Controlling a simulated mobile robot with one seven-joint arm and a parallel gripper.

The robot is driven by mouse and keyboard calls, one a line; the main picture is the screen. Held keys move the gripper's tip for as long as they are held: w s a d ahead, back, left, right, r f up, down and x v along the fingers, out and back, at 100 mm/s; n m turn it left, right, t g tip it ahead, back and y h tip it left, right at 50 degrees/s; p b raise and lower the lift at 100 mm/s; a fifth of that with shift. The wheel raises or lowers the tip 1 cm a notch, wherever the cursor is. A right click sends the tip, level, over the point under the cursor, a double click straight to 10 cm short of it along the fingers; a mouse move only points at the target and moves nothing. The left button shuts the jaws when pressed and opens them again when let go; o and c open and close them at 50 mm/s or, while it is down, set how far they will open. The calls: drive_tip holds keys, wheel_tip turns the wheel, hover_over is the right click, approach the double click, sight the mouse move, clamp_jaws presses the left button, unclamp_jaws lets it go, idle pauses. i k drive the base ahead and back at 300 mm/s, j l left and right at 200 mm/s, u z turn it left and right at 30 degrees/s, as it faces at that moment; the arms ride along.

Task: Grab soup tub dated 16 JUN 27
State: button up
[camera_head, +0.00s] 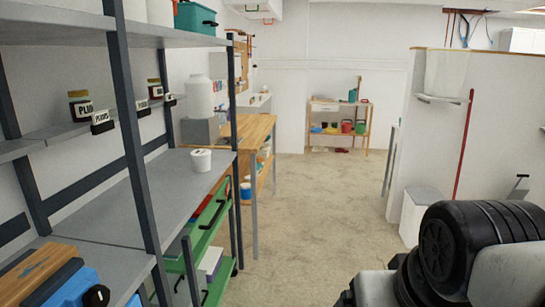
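A small white tub (201,161) stands upright on the grey middle shelf (155,205) at the left, near the shelf's far end. A small mark shows on its front, but no date can be read, so I cannot tell whether it is the soup tub dated 16 JUN 27. Part of my own arm fills the lower right corner, well apart from the tub. My gripper is not in view.
Labelled jars (79,105) stand on a ledge behind the grey rack. A dark rack post (130,130) rises in front of the shelf. A wooden bench (247,130) stands beyond. The floor (310,215) right of the rack is clear. A white bin (418,210) stands at the right wall.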

sight(201, 158)
drive_tip(key=u, duration=0.85)
